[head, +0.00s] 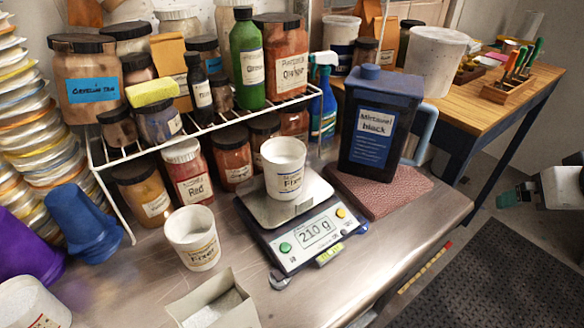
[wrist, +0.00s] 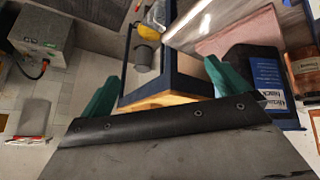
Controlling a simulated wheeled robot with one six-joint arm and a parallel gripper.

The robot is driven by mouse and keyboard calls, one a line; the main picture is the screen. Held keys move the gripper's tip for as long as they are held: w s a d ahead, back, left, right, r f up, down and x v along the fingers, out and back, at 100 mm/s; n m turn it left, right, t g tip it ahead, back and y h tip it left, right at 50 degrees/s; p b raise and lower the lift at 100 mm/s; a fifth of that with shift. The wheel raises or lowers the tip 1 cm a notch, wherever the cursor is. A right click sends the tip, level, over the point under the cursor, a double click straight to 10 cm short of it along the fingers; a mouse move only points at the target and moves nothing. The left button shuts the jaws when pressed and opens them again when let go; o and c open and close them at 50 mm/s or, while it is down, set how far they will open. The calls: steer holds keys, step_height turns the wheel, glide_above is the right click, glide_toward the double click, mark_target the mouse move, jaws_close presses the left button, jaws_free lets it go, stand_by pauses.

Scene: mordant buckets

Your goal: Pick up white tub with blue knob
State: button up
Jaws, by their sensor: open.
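I cannot make out a blue knob on any white tub. A white tub labelled Fixer (head: 284,168) stands upright on the scale, and a second Fixer tub (head: 192,238) stands on the metal table to its left. My gripper (head: 537,180) is at the right edge of the head view, apart from all tubs. In the wrist view my gripper (wrist: 162,72) shows two spread teal fingers with nothing between them.
The scale (head: 310,238) reads 210 g. A dark jug (head: 376,125) with a blue cap stands on a reddish mat (head: 385,188). A wire rack (head: 215,122) holds several jars. A wooden bench (head: 500,95) stands behind right. Open floor lies at right.

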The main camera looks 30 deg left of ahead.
steer(key=w+a+n+t+y, duration=0.2)
steer(key=w+a+n+y, duration=0.25)
steer(key=a, duration=0.85)
steer(key=n+g+y, duration=0.5)
steer(key=n+y, duration=0.1)
steer(key=y, duration=0.3)
glide_toward(270, 151)
steer(key=shift+n, duration=0.25)
steer(key=x, duration=0.6)
steer(key=shift+w+f, duration=0.1)
steer(key=shift+f, duration=0.1)
steer(key=shift+c, duration=0.3)
steer(key=c, duration=1.1)
steer(key=shift+r, duration=0.1)
steer(key=shift+c, duration=0.2)
